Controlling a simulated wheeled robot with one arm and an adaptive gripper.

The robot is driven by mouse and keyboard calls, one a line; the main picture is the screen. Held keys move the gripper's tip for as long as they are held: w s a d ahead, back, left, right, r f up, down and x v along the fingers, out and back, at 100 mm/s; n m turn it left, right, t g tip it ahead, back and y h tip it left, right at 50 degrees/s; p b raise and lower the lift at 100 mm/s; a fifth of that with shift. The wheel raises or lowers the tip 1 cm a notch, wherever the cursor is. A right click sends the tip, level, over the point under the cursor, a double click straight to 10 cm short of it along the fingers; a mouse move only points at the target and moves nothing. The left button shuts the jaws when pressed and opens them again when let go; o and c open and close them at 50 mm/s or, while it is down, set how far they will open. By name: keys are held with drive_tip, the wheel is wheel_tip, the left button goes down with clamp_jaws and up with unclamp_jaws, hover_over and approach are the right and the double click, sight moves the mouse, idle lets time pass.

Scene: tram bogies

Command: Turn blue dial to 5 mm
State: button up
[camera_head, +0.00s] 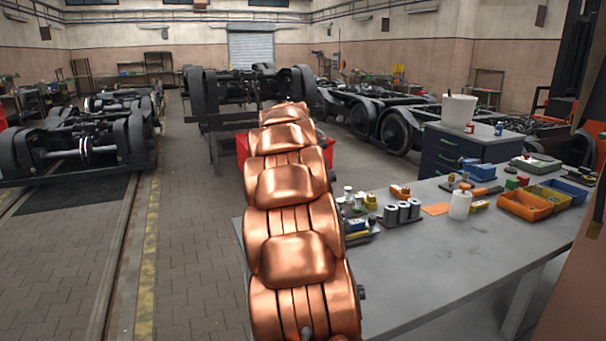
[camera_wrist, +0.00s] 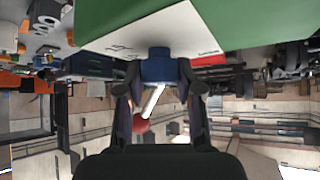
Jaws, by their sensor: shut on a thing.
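The blue dial (camera_wrist: 158,66) is in the middle of the wrist view, on a white panel marked with small dark print. The panel (camera_wrist: 205,30) is on the face of a green block (camera_wrist: 260,28). My gripper (camera_wrist: 160,76) is shut on the dial, one finger on each side. A white rod (camera_wrist: 152,101) with a red ball (camera_wrist: 141,125) shows between the fingers, below the dial in the picture. The print is too small to read, so the dial's setting cannot be told. In the head view my arm hides the gripper; I cannot make out the dial there.
A grey workbench (camera_head: 430,290) at right holds orange bins (camera_head: 524,205), a white cylinder (camera_head: 460,204) and small parts. A dark drawer cabinet (camera_head: 455,150) stands behind it. Bogies (camera_head: 75,145) stand farther back. The paved floor (camera_head: 195,240) at left is clear.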

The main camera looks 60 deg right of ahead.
drive_tip(key=shift+r, duration=0.15)
drive_tip(key=o, duration=1.2)
drive_tip(key=shift+c, duration=0.2)
drive_tip(key=v, duration=1.2)
drive_tip(key=shift+s, duration=0.1)
